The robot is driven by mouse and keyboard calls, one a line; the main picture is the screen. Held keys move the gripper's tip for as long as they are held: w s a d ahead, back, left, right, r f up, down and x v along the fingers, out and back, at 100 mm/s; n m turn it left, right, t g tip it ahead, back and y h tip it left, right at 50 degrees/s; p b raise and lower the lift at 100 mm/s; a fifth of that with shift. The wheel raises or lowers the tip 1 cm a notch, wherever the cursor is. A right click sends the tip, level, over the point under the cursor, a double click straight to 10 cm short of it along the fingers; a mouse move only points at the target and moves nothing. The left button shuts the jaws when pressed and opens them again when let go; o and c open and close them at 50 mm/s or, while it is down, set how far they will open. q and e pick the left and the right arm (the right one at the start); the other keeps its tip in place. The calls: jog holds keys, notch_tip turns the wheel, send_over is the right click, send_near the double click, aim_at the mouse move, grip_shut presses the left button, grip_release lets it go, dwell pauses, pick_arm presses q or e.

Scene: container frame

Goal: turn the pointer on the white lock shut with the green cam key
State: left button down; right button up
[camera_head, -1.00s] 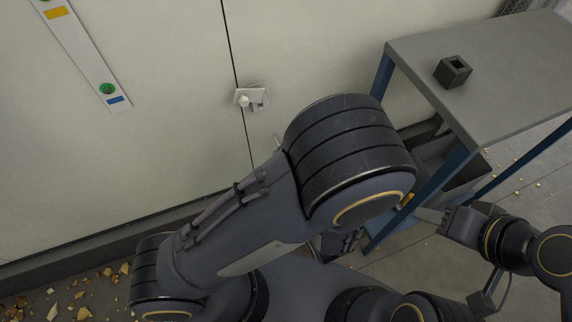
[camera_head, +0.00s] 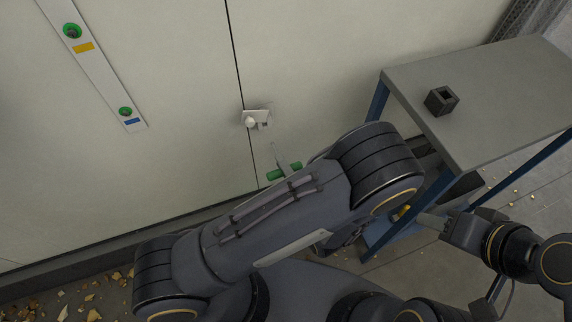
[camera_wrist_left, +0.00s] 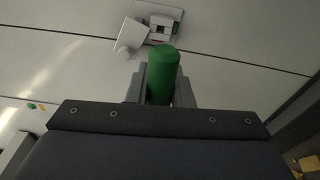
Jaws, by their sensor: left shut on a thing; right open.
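The white lock (camera_head: 262,115) sits on the pale wall beside a vertical seam, with a pale knob on its left. In the left wrist view the lock (camera_wrist_left: 163,22) is beyond the key; I cannot tell the pointer's exact angle. My left gripper (camera_wrist_left: 160,85) is shut on the green cam key (camera_wrist_left: 163,70), whose green end stands between the fingers. In the head view the key (camera_head: 274,175) is below and right of the lock, apart from it, with a thin grey piece rising there. My forearm hides most of that gripper. My right gripper (camera_head: 425,219) is open at the lower right.
A grey-topped table (camera_head: 490,105) with blue legs stands at the right, bearing a black hollow block (camera_head: 441,100). A white strip (camera_head: 97,78) with green sockets and yellow and blue labels is at upper left. Rubble lies at lower left.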

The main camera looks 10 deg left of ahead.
pick_arm(q)
jog(key=m, duration=0.2)
jog(key=w+m, duration=0.1)
jog(key=m, duration=0.1)
jog(key=a+m, duration=0.1)
jog(key=m, duration=0.1)
jog(key=shift+w+t+p, duration=0.15)
jog(key=shift+t+p, duration=0.15)
jog(key=shift+t, duration=0.1)
jog(key=shift+w+a+y, duration=0.15)
jog(key=shift+w+y, duration=0.15)
jog(key=shift+p+x, duration=0.35)
jog(key=shift+x, duration=1.4)
jog(key=shift+w+f, duration=0.15)
jog(key=shift+w+a+p, duration=0.2)
jog(key=shift+w+a, duration=0.05)
jog(key=shift+w, duration=0.3)
jog(key=shift+w+a+p, duration=0.15)
jog(key=shift+w+a, duration=0.1)
jog(key=shift+w, duration=0.3)
